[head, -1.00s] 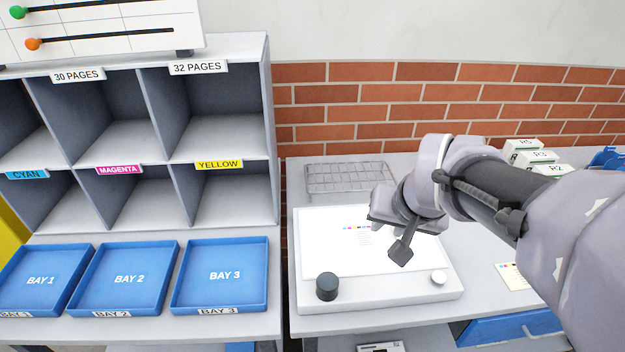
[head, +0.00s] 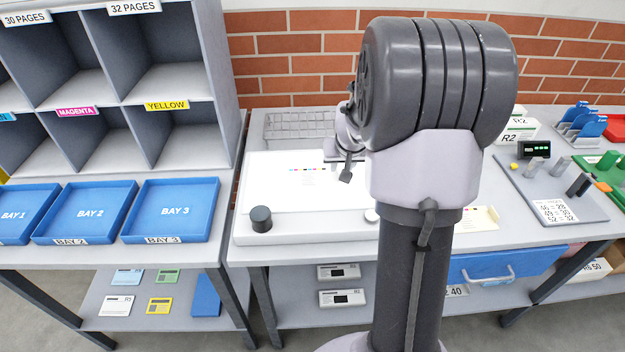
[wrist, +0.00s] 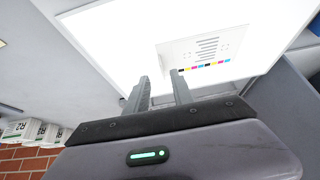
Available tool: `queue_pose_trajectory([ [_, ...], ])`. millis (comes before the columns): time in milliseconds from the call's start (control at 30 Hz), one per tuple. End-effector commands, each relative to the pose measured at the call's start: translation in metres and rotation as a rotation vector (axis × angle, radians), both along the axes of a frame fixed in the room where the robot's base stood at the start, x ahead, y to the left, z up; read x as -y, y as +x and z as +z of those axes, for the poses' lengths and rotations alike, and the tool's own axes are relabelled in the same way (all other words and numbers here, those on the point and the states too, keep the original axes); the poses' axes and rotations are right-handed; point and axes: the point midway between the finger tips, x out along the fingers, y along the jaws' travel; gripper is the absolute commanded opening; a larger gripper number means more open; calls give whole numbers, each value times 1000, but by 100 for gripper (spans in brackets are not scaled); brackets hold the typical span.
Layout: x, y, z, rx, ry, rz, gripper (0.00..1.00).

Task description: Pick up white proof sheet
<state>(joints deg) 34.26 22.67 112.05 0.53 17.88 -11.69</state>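The white proof sheet (head: 308,178) lies on the bright light table (head: 262,187); its edges barely show against the white in the head view. In the wrist view the sheet (wrist: 205,47) is a pale grey patch with grey lines and a row of coloured dots. My gripper (head: 346,171) is over the right part of the light table, just right of the printed dots. In the wrist view my gripper (wrist: 157,84) has its two fingers apart with nothing between them, close to the sheet's edge. My arm hides the table's right end.
A wire rack (head: 299,124) is behind. Blue bay trays (head: 174,236) are left; R2 boxes (head: 518,124) and a control board (head: 533,183) are right.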

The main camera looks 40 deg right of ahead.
Motion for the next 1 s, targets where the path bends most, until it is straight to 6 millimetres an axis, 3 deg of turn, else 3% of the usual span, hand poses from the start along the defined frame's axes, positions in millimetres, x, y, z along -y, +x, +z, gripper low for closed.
queue_pose_trajectory([
  [33,1,7,-14,-2,1,3,29],
  [200,7,21,-34,-1,1,1,29],
  [433,8,22,-33,0,2,2,29],
  [600,8,22,-33,0,2,2,0],
  [1000,8,22,-27,1,1,2,0],
])
